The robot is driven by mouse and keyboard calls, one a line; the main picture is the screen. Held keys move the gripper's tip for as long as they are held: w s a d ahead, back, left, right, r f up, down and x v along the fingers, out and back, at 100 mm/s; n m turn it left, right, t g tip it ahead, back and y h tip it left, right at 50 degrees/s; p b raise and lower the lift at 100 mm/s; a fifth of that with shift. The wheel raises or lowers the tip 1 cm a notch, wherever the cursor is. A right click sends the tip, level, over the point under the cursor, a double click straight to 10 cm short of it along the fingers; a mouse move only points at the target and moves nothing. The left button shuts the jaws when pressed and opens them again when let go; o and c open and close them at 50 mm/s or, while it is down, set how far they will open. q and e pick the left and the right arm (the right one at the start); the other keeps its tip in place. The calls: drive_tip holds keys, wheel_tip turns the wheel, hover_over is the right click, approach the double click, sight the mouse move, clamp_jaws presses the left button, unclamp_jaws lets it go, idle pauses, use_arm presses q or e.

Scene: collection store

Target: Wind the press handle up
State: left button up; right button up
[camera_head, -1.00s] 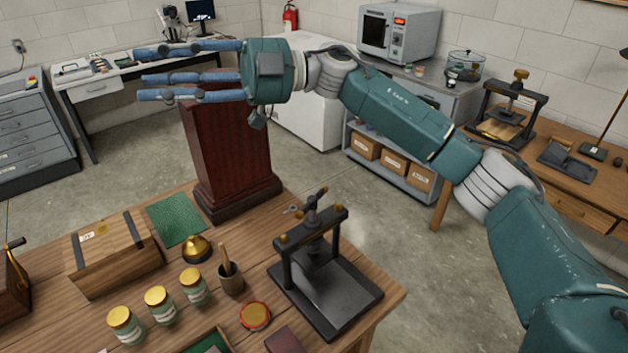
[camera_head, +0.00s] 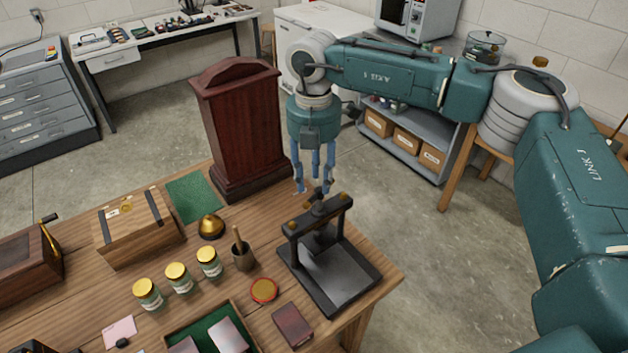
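The black press (camera_head: 332,262) stands near the right corner of the wooden table, with two posts, a crossbeam and a flat bed. Its handle (camera_head: 318,203) is a small bar with brass-coloured ends on top of the crossbeam. My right gripper (camera_head: 314,185) points down just above and behind the handle. Its blue fingers are spread and hold nothing. The fingertips look close to the handle, but I cannot tell whether any touches it. My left gripper is out of view.
A dark red wooden cabinet (camera_head: 238,128) stands left of my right gripper. A mortar with pestle (camera_head: 243,258), a red-rimmed round tin (camera_head: 263,290), several jars (camera_head: 179,278) and a dark red box (camera_head: 292,325) lie left and in front of the press.

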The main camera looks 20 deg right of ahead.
sight(319, 199)
wheel_tip(319, 199, down, 2)
drive_tip(key=shift+s+f+p, duration=0.1)
drive_tip(key=shift+p, duration=0.3)
drive_tip(key=shift+f, duration=0.65)
clamp_jaws()
drive_tip(key=shift+f, duration=0.1)
